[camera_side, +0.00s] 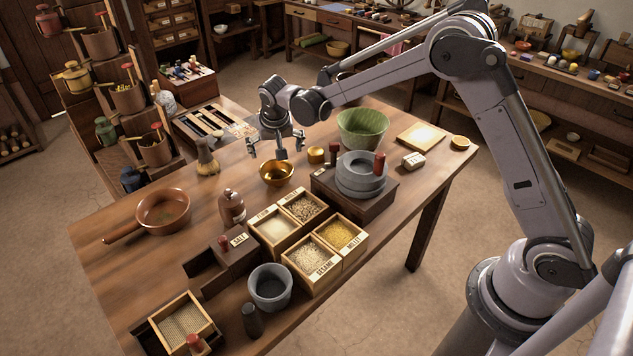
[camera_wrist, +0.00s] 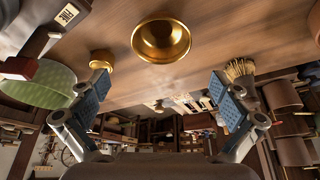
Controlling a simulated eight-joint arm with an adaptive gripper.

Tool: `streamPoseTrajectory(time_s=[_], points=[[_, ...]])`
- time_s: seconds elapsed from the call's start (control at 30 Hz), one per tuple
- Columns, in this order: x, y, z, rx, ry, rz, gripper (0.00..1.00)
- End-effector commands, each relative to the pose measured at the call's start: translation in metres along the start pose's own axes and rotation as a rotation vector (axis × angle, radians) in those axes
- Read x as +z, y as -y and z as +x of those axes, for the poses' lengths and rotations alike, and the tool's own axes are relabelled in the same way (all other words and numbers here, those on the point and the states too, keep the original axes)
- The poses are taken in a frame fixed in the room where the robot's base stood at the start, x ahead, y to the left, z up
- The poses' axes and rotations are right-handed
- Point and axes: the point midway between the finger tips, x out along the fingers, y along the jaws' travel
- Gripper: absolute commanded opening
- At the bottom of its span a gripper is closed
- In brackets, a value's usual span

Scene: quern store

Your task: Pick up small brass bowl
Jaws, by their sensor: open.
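The small brass bowl (camera_side: 277,173) stands upright on the wooden table, behind the wooden grain boxes. In the wrist view the brass bowl (camera_wrist: 161,40) is at the upper middle, beyond the fingertips and roughly centred between them. My gripper (camera_side: 277,151) is just above the bowl in the side view, its fingers spread and pointing down. In the wrist view my gripper (camera_wrist: 160,90) shows two blue-padded fingers wide apart with nothing between them. I cannot tell whether a fingertip touches the bowl's rim.
A small brass cup (camera_side: 316,155) stands close right of the bowl. A green bowl (camera_side: 362,129) and a stone quern (camera_side: 361,174) are further right. A brush (camera_side: 207,157) is to the left, and a brown pan (camera_side: 163,212) at far left. Grain boxes (camera_side: 278,228) lie in front.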

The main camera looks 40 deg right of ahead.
Motion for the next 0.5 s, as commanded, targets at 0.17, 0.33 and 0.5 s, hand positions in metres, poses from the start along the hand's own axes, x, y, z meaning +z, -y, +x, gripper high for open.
streamPoseTrajectory(time_s=[0.17, 0.33, 0.5], points=[[0.0, 0.001, 0.02, 0.002, 0.001, 0.003, 1.0], [0.0, 0.001, 0.043, 0.001, 0.0, 0.003, 1.0], [0.0, 0.001, 0.056, 0.0, 0.0, 0.002, 1.0]])
